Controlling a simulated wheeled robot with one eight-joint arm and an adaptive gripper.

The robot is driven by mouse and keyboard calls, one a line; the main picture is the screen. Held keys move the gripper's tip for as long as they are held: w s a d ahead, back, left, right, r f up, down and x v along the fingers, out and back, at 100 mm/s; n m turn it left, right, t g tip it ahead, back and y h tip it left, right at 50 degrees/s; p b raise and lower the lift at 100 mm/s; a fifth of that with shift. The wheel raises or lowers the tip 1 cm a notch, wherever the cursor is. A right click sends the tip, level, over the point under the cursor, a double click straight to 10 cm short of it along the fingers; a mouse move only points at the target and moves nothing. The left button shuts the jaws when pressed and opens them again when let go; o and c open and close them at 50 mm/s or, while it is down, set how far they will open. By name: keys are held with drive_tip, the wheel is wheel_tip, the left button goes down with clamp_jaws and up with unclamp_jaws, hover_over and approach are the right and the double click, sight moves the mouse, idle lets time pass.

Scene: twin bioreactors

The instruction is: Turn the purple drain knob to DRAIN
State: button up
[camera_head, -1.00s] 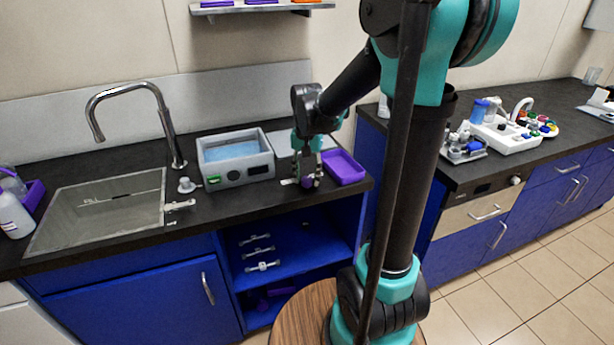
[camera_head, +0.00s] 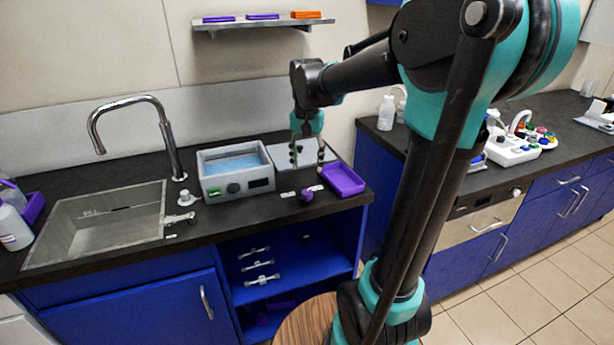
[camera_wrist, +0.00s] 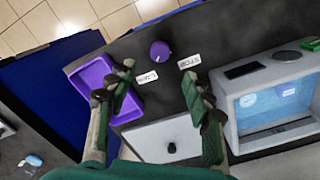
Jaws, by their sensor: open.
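The purple drain knob (camera_head: 307,195) stands on the dark counter in front of the purple tray's left side.
A grey water bath (camera_head: 235,170) stands left of the knob. A purple tray (camera_head: 343,180) lies to the right, and a pale plate (camera_head: 290,154) lies behind. The sink (camera_head: 95,225) with its tap is at left. The counter's front edge is close to the knob.

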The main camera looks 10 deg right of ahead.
drive_tip(key=shift+r, duration=1.15)
drive_tip(key=s+d+f+n+t, duration=0.2)
drive_tip(key=s+d+f, duration=0.1)
drive_tip(key=s+f, duration=0.5)
drive_tip(key=s+d+f+n+t, duration=0.2)
drive_tip(key=s+d+f, duration=0.1)
drive_tip(key=s+f, duration=0.4)
wheel_tip(320, 180, down, 4)
drive_tip(key=shift+s+r+n, duration=0.1)
drive_tip(key=shift+s+n, duration=0.2)
drive_tip(key=shift+s, duration=0.05)
